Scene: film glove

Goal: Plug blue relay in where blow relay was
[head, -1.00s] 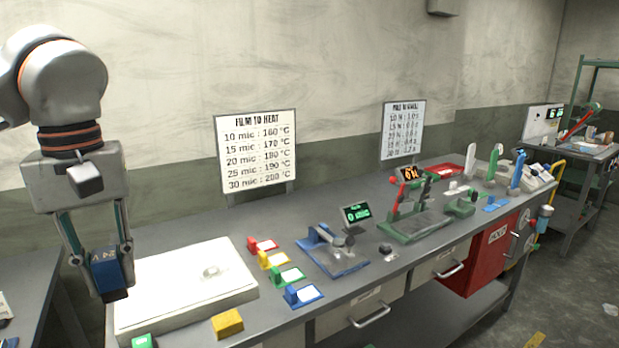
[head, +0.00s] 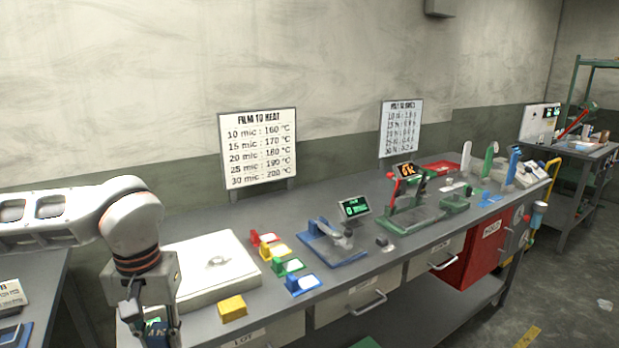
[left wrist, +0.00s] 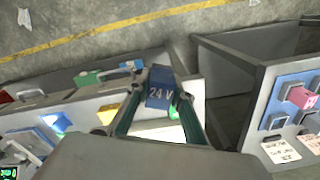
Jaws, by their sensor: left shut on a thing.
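A blue relay marked 24 V (left wrist: 159,93) is held between the two fingers of my left gripper (left wrist: 163,88) in the left wrist view. In the head view my left gripper (head: 152,318) is low at the front left, by the left end of the workbench; the relay there is mostly hidden by the gripper. My right gripper is not in view.
The workbench holds a white flat box (head: 205,287), a yellow block (head: 232,307), several coloured holders with cards (head: 303,284) and a blue fixture (head: 332,243). A gap separates it from the left bench (head: 38,270). A dark open bay (left wrist: 225,85) lies beside the relay.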

